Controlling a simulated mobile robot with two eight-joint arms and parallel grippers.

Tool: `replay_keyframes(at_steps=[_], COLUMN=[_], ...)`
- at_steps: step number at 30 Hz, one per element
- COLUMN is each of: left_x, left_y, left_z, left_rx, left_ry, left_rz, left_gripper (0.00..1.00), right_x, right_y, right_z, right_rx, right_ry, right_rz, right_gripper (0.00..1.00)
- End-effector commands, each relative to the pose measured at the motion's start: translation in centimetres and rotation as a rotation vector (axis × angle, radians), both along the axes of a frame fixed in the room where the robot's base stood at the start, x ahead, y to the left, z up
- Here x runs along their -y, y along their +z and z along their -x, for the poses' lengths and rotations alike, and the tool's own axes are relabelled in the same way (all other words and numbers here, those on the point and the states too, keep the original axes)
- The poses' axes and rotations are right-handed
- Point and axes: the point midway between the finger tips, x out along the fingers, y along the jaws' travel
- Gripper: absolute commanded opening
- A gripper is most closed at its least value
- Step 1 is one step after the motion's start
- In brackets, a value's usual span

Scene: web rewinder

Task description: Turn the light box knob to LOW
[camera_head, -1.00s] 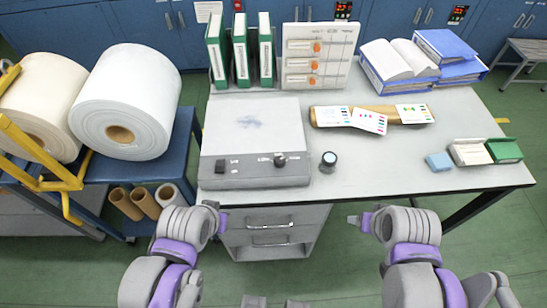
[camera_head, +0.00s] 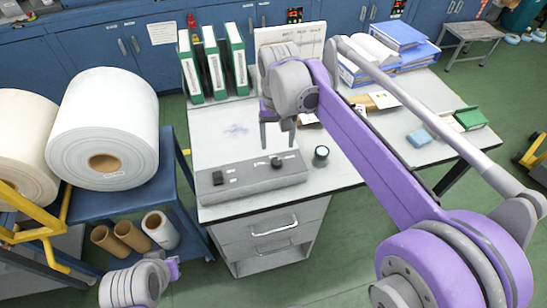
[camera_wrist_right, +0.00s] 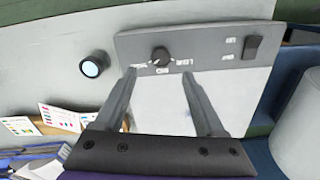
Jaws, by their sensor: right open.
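The light box (camera_head: 235,135) stands on the left part of the desk, with a pale top and grey front panel. Its round black knob (camera_head: 276,161) sits right of the middle of that panel. The knob also shows in the right wrist view (camera_wrist_right: 160,56), with white lettering around it; I cannot tell surely which mark it points at. My right gripper (camera_head: 277,142) is open and empty, pointing down over the light box. In the right wrist view its fingertips (camera_wrist_right: 158,74) lie on either side of the knob, seemingly short of it. My left gripper (camera_head: 173,268) is low at the left, away from the desk.
A black rocker switch (camera_head: 218,178) is on the panel's left. A small dark round jar (camera_head: 321,155) stands just right of the light box. Green binders (camera_head: 215,70) stand behind it. A trolley with large white rolls (camera_head: 105,125) is at the left.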

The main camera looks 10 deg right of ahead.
Motion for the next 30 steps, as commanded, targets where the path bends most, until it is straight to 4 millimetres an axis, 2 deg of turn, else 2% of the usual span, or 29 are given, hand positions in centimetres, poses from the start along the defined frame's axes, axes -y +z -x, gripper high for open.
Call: replay_keyframes(at_steps=[1, 6, 12, 24, 30], left_x=[0.0, 0.0, 0.0, 0.0, 0.0], left_y=[-0.2, -0.5, -0.6, -0.6, -0.6], left_z=[0.0, 0.1, 0.2, 0.2, 0.2], left_rx=[-0.001, -0.002, -0.003, -0.003, -0.003], left_ry=[0.000, 0.000, 0.000, 0.000, 0.000], left_rz=[0.000, 0.000, 0.000, 0.000, 0.000], left_gripper=[0.00, 0.00, 0.00, 0.00, 0.00], right_x=[0.0, 0.0, 0.0, 0.0, 0.0], right_y=[-1.2, -4.4, -6.9, -7.6, -7.6], right_z=[0.0, 0.0, 0.0, 0.0, 0.0], right_rx=[0.000, 0.001, 0.001, 0.001, 0.001], right_ry=[0.000, 0.000, 0.000, 0.001, 0.001], right_rz=[0.000, 0.000, 0.000, 0.000, 0.000], right_gripper=[0.72, 0.72, 0.72, 0.72, 0.36])
